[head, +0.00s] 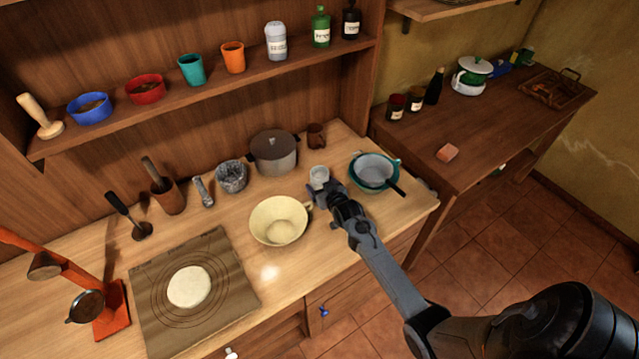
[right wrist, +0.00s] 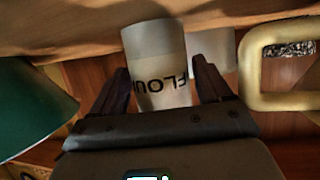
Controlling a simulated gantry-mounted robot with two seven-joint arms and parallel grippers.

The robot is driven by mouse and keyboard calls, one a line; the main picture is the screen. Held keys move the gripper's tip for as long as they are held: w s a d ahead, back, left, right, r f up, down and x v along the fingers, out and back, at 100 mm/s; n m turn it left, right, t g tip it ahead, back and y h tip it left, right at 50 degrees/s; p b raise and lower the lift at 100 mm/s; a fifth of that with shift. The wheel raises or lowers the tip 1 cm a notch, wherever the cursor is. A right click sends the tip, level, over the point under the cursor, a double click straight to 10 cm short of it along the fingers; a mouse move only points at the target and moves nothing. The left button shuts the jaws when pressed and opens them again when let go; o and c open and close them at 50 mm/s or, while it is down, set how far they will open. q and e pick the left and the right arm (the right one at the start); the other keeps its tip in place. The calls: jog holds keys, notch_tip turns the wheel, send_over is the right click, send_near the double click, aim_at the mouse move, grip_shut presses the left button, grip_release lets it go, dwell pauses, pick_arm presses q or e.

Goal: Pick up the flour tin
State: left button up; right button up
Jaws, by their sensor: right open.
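The flour tin (head: 319,174) is a small whitish cylinder standing on the wooden counter, between the cream bowl and the teal pan. In the right wrist view the tin (right wrist: 158,50) appears upside down, with dark "FLOUR" lettering. My right gripper (head: 324,194) is at the near side of the tin. In the right wrist view the open fingers of the gripper (right wrist: 164,82) stand on either side of the tin, with a gap visible at the right finger. Contact at the left finger is hard to tell. My left gripper is not in view.
The cream bowl (head: 279,222) stands close left, its handle (right wrist: 248,70) near my right finger. The teal pan (head: 397,165) is close right. A lidded pot (head: 274,154) and brown mug (head: 316,136) stand behind. A board with dough (head: 188,287) lies front left.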

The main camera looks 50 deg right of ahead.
jog(key=c, duration=1)
jog(key=shift+r, duration=0.1)
